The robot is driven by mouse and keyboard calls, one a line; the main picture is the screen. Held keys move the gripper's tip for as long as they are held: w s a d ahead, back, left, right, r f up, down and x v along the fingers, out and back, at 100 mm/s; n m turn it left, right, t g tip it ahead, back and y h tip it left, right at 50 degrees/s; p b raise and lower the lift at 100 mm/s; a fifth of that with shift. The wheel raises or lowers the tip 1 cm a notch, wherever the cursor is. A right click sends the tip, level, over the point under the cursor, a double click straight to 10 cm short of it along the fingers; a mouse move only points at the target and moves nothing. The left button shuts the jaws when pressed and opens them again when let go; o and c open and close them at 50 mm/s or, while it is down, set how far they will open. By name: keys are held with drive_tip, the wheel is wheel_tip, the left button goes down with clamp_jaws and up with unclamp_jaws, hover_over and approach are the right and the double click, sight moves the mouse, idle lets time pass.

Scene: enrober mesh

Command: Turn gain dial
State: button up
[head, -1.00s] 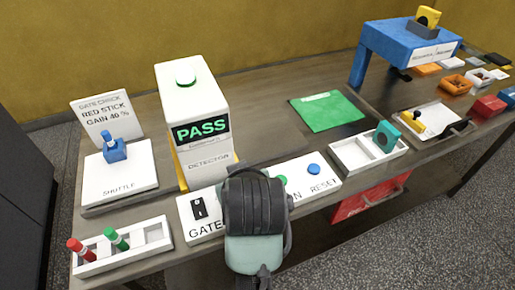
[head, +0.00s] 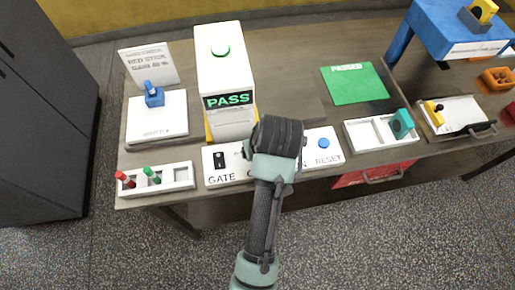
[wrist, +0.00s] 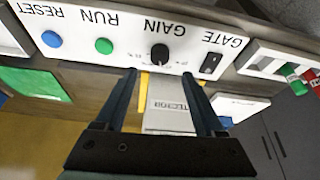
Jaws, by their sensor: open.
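The gain dial (wrist: 159,52) is a round black knob on the white control panel (wrist: 75,35), under the upside-down word GAIN in the wrist view. My gripper (wrist: 160,76) is open, with its two dark fingers on either side of the dial's line in the picture. The dial shows just past the fingertips, with nothing held between them. I cannot tell how far the tips are from the panel. In the head view my arm covers the dial and most of its label.
The panel also has a black gate switch (wrist: 210,64), a green run button (wrist: 104,46) and a blue reset button (head: 324,143). The white detector (head: 228,75), reading PASS, stands behind the panel. A stick rack (head: 182,177) lies left, a two-part tray (head: 365,136) right.

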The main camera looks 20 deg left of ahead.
drive_tip(key=x, duration=0.7)
drive_tip(key=shift+w+f, duration=0.1)
drive_tip(key=shift+c, duration=0.2)
clamp_jaws()
